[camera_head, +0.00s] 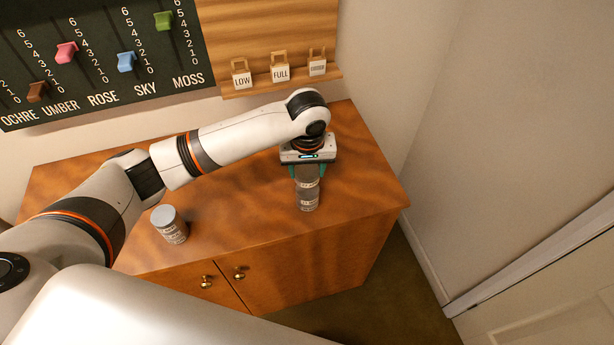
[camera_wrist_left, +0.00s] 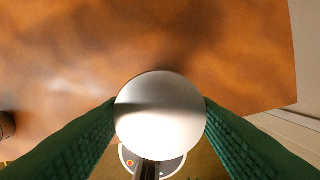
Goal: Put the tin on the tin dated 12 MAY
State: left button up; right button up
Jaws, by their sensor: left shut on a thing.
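My left gripper (camera_head: 307,172) is shut on a grey tin (camera_head: 307,171), gripped by its sides between green fingers. In the left wrist view the held tin's round pale lid (camera_wrist_left: 160,115) fills the space between the fingers. Directly below the held tin is another grey labelled tin (camera_head: 308,199) near the cabinet's right front. The two look in line and upright; I cannot tell whether they touch. A further grey tin or short stack (camera_head: 169,225) stands to the left near the front edge. The dates on the labels are too small to read. My right gripper is not in view.
The wooden cabinet top (camera_head: 235,215) is clear between the tins. Its front edge is close to them. A wall shelf (camera_head: 290,81) holds tags reading LOW and FULL, with a third unreadable one. A dark slider board (camera_head: 100,50) hangs at the upper left.

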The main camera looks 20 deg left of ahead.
aim_at(307, 180)
pick_arm(q)
jog(key=shift+f, duration=2)
jog(key=shift+f+p, duration=0.1)
jog(key=shift+p, duration=0.2)
jog(key=o, duration=1)
jog(key=r, duration=0.4)
jog(key=s+r+b, duration=0.1)
jog(key=r, duration=0.7)
jog(key=shift+s+d+r, duration=0.1)
jog(key=shift+s+d, duration=0.05)
jog(key=shift+d, duration=0.15)
